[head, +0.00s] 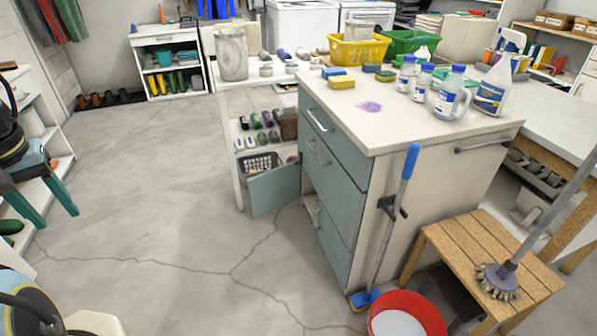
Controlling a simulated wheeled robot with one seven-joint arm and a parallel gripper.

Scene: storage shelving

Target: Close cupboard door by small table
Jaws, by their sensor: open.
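A white cabinet (440,190) with blue-green fronts stands right of the middle. A small blue-green cupboard door (273,191) stands open low on its far left side, swung out from the cabinet over the floor. The opening beside it shows a pale interior, mostly hidden by the cabinet's nearer fronts. Closed blue-green fronts (335,150) with metal handles are nearer. A small slatted wooden table (455,237) stands at the cabinet's right end. My gripper is not in view.
A blue-handled brush (385,225) leans against the cabinet, with a red bucket (432,312) beside it. The concrete floor (170,210) left of the door is clear. Shelving and a blue-green stool (30,170) line the left.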

